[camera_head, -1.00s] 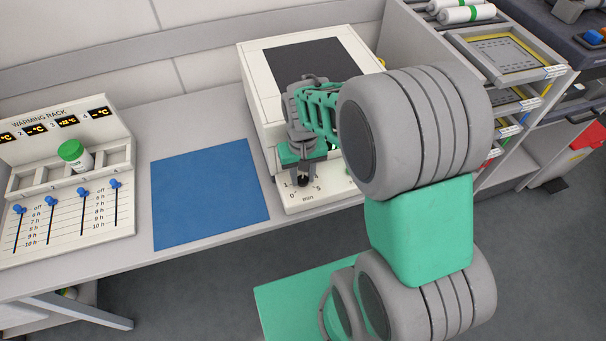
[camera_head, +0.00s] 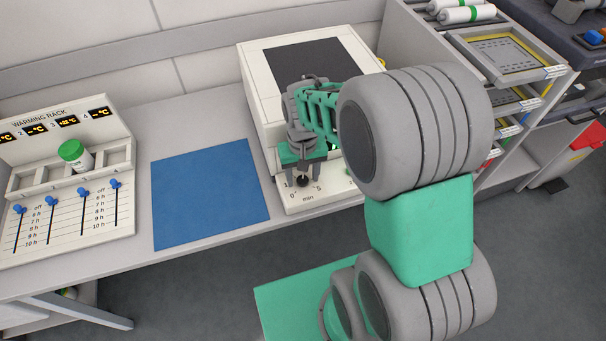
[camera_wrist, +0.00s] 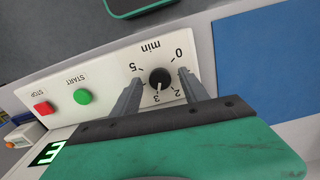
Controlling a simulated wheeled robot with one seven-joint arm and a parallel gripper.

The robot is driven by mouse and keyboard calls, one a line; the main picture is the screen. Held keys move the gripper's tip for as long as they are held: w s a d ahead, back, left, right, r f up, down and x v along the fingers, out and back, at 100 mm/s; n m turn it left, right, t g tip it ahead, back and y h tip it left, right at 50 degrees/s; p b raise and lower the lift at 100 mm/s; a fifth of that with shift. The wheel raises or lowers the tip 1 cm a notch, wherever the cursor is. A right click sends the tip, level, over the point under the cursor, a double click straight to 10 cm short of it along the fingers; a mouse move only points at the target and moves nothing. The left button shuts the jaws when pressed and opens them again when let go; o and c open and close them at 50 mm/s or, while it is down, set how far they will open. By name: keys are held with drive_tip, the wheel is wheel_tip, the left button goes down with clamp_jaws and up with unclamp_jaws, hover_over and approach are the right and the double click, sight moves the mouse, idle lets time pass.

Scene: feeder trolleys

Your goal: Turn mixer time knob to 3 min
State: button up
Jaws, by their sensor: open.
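The mixer time knob (camera_wrist: 160,78) is a round black knob on the mixer's white front panel (camera_wrist: 112,62), with "min" and a scale from 0 to 5 around it. In the wrist view its white pointer line points at the 3. My gripper (camera_wrist: 162,88) is open, with one finger on each side of the knob and a gap to it on both sides. The fingers hide parts of the scale. In the head view the knob (camera_head: 303,181) shows just below the spread fingers (camera_head: 304,172). The mixer (camera_head: 262,95) is a white box with a dark top.
A green START button (camera_wrist: 82,97) and a red STOP button (camera_wrist: 43,108) sit beside the knob. A lit green display (camera_wrist: 47,154) is partly covered by my gripper. A blue mat (camera_head: 210,195) and a warming rack (camera_head: 60,190) with a green-capped bottle (camera_head: 75,156) are on the left.

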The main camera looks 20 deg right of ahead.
sight(302, 178)
wheel_tip(302, 178, up, 8)
drive_tip(key=shift+f, duration=0.1)
idle(0.4)
drive_tip(key=shift+w, duration=0.2)
drive_tip(key=shift+n, duration=0.3)
drive_tip(key=s+f, duration=0.2)
drive_tip(key=s, duration=0.3)
drive_tip(key=shift+s+f, duration=0.1)
drive_tip(key=shift+f, duration=0.3)
drive_tip(key=s+r+t, duration=0.3)
drive_tip(key=r, duration=0.6)
drive_tip(key=shift+s+a+r, duration=0.2)
drive_tip(key=shift+a, duration=0.1)
